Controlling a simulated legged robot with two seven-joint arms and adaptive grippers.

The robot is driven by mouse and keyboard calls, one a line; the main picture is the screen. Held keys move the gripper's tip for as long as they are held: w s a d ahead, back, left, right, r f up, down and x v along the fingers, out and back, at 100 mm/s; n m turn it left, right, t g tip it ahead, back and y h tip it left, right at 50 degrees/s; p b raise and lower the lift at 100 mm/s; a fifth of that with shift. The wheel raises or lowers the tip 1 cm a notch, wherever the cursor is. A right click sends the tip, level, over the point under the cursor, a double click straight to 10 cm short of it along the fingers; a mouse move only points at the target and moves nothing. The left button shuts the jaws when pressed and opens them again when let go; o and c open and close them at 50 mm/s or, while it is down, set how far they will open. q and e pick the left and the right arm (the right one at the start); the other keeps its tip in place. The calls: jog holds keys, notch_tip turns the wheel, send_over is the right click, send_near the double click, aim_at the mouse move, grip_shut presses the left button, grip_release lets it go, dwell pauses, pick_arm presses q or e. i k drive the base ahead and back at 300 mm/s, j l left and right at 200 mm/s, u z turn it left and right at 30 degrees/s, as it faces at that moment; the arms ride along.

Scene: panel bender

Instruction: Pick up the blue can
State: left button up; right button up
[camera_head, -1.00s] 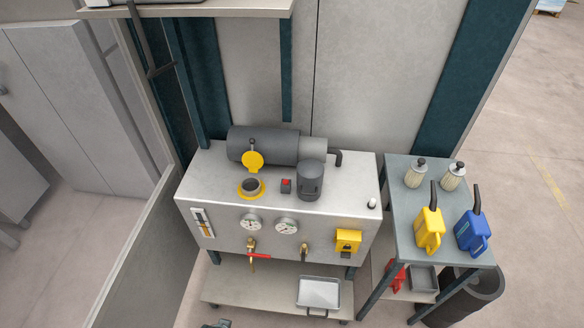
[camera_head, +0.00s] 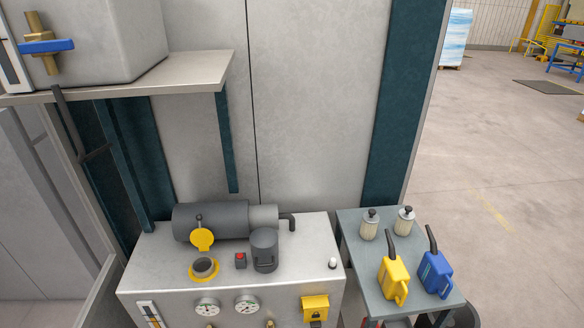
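The blue can (camera_head: 436,274) stands upright at the right end of a small grey side table (camera_head: 364,273). It has a dark spout that points up and to the left. A yellow can (camera_head: 393,280) of the same shape stands just to its left, with a small gap between them. Neither of my grippers shows in the head view.
Two pale bottles with dark caps, one on the left (camera_head: 369,225) and one on the right (camera_head: 404,221), stand at the table's back. A grey machine (camera_head: 300,260) with gauges stands left of the table. A shelf (camera_head: 190,75) juts out at upper left. Open floor (camera_head: 500,190) lies to the right.

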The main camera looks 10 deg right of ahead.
aim_at(436, 273)
jog(key=z, duration=1.65)
